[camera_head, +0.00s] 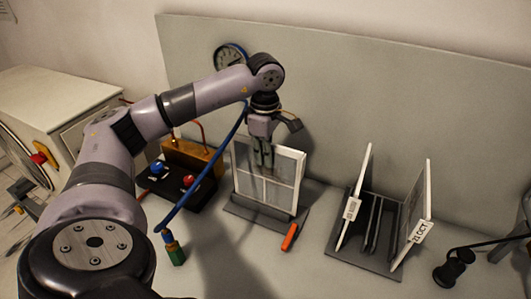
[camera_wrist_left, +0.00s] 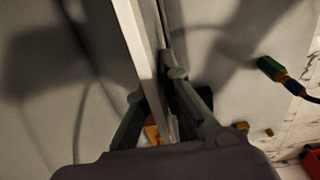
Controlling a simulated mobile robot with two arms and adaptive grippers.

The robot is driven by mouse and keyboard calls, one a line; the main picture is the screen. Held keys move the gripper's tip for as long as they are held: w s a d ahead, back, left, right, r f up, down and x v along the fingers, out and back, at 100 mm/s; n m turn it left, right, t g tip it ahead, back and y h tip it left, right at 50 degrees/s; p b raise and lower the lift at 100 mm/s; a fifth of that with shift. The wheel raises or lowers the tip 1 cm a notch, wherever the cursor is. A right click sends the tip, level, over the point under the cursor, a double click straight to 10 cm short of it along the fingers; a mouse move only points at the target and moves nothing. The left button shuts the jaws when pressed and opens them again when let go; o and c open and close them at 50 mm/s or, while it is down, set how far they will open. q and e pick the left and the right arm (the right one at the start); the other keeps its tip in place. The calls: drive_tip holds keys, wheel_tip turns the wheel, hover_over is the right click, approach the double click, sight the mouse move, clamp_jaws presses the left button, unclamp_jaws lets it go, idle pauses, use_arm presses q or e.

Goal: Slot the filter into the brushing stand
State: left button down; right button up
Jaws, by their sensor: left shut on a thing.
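The filter (camera_head: 283,195), a white-framed panel with a grey mesh, stands nearly upright in the middle of the bench in the head view. My left gripper (camera_head: 263,160) comes down from above and is shut on its top edge. In the left wrist view, the filter's pale frame edge (camera_wrist_left: 142,55) runs between the fingers (camera_wrist_left: 160,105). A low grey base (camera_head: 250,213), seemingly the brushing stand, lies under the filter. I cannot tell whether the filter's lower edge is seated in it. My right gripper is not in view.
A slotted rack (camera_head: 350,262) with two tagged white panels (camera_head: 353,205) (camera_head: 415,215) stands to the right. An orange-handled tool (camera_head: 290,237) lies before the base. A blue hose (camera_head: 205,180) with a green end (camera_head: 177,256) and a black valve block (camera_head: 165,190) are left. A grey backboard (camera_head: 400,110) rises behind.

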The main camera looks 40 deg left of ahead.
use_arm(q)
drive_tip(key=shift+f, duration=0.4)
drive_tip(key=c, duration=1.7)
unclamp_jaws()
wheel_tip(320, 180, up, 12)
drive_tip(key=shift+s, duration=0.1)
drive_tip(key=shift+f, duration=0.1)
